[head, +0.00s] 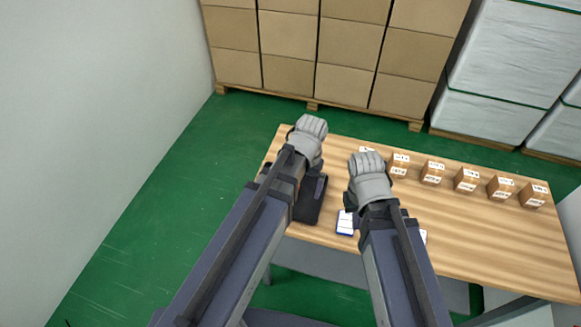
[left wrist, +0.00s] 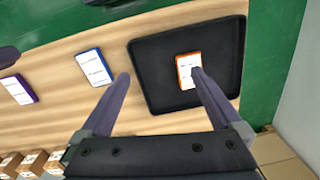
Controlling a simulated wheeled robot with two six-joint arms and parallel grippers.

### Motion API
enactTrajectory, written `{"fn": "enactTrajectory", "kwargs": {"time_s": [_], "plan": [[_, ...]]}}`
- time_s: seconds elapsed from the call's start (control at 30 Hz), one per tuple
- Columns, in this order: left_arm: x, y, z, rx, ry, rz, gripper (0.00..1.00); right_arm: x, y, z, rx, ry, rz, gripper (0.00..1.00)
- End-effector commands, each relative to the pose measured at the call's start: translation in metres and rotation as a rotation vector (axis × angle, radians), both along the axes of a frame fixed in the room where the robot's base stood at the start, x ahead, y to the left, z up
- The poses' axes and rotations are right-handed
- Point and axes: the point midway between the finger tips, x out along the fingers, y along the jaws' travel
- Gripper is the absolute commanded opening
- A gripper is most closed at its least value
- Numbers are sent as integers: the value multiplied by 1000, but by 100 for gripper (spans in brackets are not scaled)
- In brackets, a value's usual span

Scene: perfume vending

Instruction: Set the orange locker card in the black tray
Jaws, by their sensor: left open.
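The black tray (left wrist: 160,91) lies on the table in the left wrist view. The orange locker card (left wrist: 185,70), white with an orange edge, lies inside it. My left gripper (left wrist: 161,76) is open over the tray; one finger overlaps the card's lower right edge in the picture, with no grip on it. In the head view the tray (head: 308,207) is partly hidden by my left arm, and the card cannot be made out.
A blue-edged card (left wrist: 95,67) and a purple-edged card (left wrist: 17,90) lie on the wooden table beside the tray. Several small brown boxes (head: 433,172) stand in a row along the table's back. Stacked cartons (head: 288,75) stand beyond.

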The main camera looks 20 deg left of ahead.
Motion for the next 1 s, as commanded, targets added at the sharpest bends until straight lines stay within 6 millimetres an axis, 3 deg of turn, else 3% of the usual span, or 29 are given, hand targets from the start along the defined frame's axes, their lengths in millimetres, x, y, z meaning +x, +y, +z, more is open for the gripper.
{"fn": "enactTrajectory", "kwargs": {"time_s": [0.03, 0.1, 0.27, 0.77, 1.0], "plan": [[-28, -14, 0, 13, 6, -44, 99, 0, 0, 0, 0, 0, 0, 0], [-50, -28, 1, 31, 10, -90, 99, 0, 0, 0, 0, 0, 0, 0], [-78, -44, 1, 55, 16, -151, 99, 0, 0, 0, 0, 0, 0, 0], [-79, -46, 1, 58, 17, -158, 99, 0, 0, 0, 0, 0, 0, 0], [-79, -46, 1, 58, 17, -158, 74, 0, 0, 0, 0, 0, 0, 0]]}}
